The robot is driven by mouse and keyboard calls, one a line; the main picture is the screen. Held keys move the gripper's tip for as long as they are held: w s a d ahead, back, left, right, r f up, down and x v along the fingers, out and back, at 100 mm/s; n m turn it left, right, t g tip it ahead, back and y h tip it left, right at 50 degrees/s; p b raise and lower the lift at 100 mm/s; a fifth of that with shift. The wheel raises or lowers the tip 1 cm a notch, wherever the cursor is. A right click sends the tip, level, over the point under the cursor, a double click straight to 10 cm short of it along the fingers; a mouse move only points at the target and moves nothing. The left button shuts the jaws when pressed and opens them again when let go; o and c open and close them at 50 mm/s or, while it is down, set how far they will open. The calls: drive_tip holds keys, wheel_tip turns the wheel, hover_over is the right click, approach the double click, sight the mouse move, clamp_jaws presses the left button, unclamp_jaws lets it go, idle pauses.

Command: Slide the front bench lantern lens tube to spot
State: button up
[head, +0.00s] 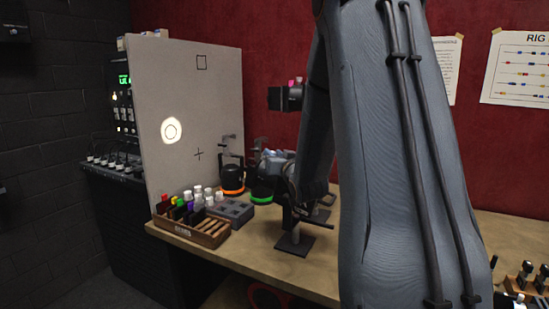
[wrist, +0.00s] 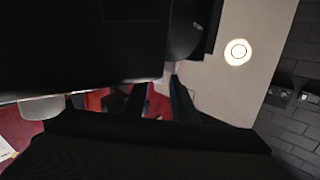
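A large black body, apparently a lantern (wrist: 80,40), fills the upper left of the wrist view. A dark rounded part, possibly its lens tube (wrist: 185,32), faces the pale board. My gripper (wrist: 158,88) shows two dark fingers apart, just below the black body. I see nothing held between them, and contact cannot be told. In the head view, my arm hides much of the bench. Lanterns with an orange ring (head: 232,192) and a green ring (head: 262,198) stand near the board. A bright round spot (head: 171,130) lies on the board, left of a cross mark (head: 198,154).
The upright board (head: 225,95) carries a square mark (head: 202,62). A wooden rack (head: 190,230) with coloured pieces and a grey tray (head: 232,212) sit at the bench's front left. A black stand (head: 295,243) is near the bench edge. Another black device (head: 286,97) is higher up.

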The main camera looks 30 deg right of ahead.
drive_tip(key=shift+s+f, duration=0.1)
drive_tip(key=shift+s, duration=0.05)
drive_tip(key=s+a+b, duration=0.1)
drive_tip(key=s+b, duration=0.1)
drive_tip(key=s, duration=0.5)
drive_tip(key=shift+s+a, duration=0.2)
drive_tip(key=shift+s, duration=0.05)
idle(0.6)
